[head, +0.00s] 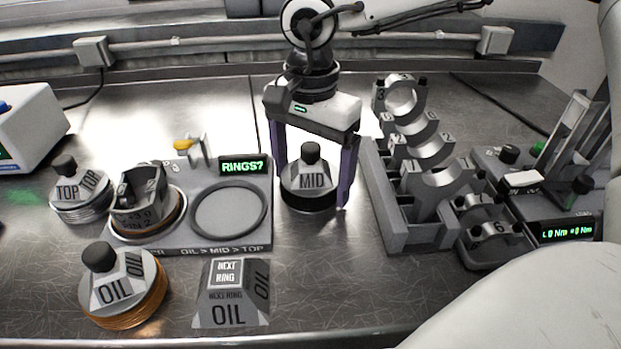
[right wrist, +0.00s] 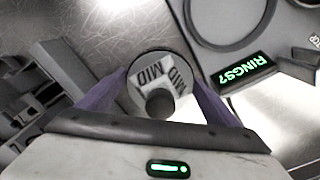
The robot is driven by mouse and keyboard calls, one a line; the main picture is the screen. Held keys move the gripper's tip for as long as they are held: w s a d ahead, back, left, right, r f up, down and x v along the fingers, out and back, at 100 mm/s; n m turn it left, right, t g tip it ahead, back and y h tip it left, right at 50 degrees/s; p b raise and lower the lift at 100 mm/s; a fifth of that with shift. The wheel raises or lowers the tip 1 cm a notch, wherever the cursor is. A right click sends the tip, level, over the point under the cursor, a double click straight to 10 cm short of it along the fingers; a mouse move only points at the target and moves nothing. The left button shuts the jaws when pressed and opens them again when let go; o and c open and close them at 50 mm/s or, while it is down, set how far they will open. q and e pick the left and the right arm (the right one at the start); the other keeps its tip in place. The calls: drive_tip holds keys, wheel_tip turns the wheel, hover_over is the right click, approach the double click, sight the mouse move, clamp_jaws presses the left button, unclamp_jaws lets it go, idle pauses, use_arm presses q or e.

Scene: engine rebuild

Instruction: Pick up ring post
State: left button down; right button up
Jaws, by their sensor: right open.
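The MID ring post (head: 309,184), a grey faceted block with a black knob and dark base, stands upright on the bench. My right gripper (head: 312,197) is over it, with one purple finger on each side. The fingers are open, and whether they touch the post cannot be told. In the right wrist view, the MID post (right wrist: 158,82) sits between the fingers. The OIL ring post (head: 122,285), with copper-coloured rings, stands at front left. The TOP ring post (head: 80,190) stands at far left. My left gripper is not in view.
A grey ring station (head: 180,240) with a "RINGS?" display holds a piston (head: 140,200) and an empty round ring outline. A "NEXT RING OIL" sign block (head: 232,293) stands in front. A grey rack of bearing caps (head: 385,205) is close right of the gripper.

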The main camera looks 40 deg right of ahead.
drive_tip(key=shift+c, duration=0.5)
drive_tip(key=c, duration=1)
